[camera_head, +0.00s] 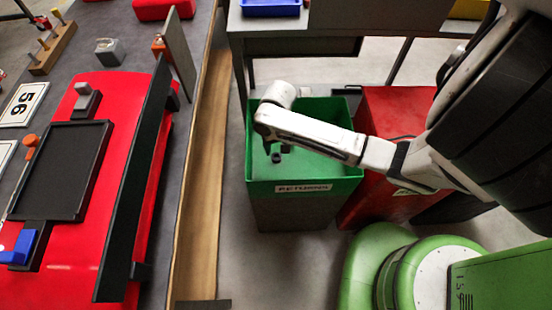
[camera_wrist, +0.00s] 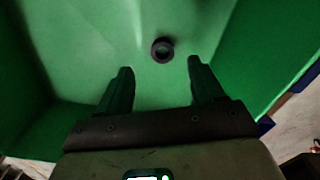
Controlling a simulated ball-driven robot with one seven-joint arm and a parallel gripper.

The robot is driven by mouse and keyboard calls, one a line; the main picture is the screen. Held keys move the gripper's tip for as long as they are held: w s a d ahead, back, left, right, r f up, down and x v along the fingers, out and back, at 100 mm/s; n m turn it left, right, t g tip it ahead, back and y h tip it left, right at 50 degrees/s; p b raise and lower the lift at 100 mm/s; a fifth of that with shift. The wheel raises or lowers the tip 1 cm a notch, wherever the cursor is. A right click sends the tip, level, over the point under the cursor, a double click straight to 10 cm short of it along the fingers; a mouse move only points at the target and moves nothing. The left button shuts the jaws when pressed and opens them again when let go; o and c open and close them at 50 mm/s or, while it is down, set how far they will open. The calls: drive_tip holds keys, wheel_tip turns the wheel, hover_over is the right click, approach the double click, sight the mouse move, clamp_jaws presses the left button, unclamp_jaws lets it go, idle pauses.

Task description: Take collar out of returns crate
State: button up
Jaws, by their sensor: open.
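The returns crate (camera_head: 305,188) is an open green bin with a "RETURNS" label on its front wall. My arm reaches over it, and my gripper (camera_head: 275,154) points down inside its walls. In the wrist view my gripper (camera_wrist: 160,68) is open, its two dark fingers apart with nothing between them. The collar (camera_wrist: 162,50), a small dark ring, lies on the green crate floor just beyond the fingertips, roughly centred between them. In the head view I cannot tell the collar from the dark fingers.
A red bin (camera_head: 390,115) stands directly right of the crate, partly behind my arm. A grey table (camera_head: 335,22) with a blue tray (camera_head: 270,7) is behind. At left, a workbench with a wooden edge (camera_head: 205,170) carries a red kart panel (camera_head: 60,270).

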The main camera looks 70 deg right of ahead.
sight(277, 157)
drive_tip(key=shift+w+d+f+b, duration=0.1)
drive_tip(key=shift+f+b, duration=0.3)
drive_tip(key=shift+f, duration=1.35)
drive_tip(key=shift+w+f+b, duration=0.1)
drive_tip(key=shift+f+b, duration=0.3)
drive_tip(key=shift+f, duration=1.35)
drive_tip(key=shift+c, duration=0.2)
drive_tip(key=c, duration=1.1)
drive_tip(key=shift+r, duration=0.15)
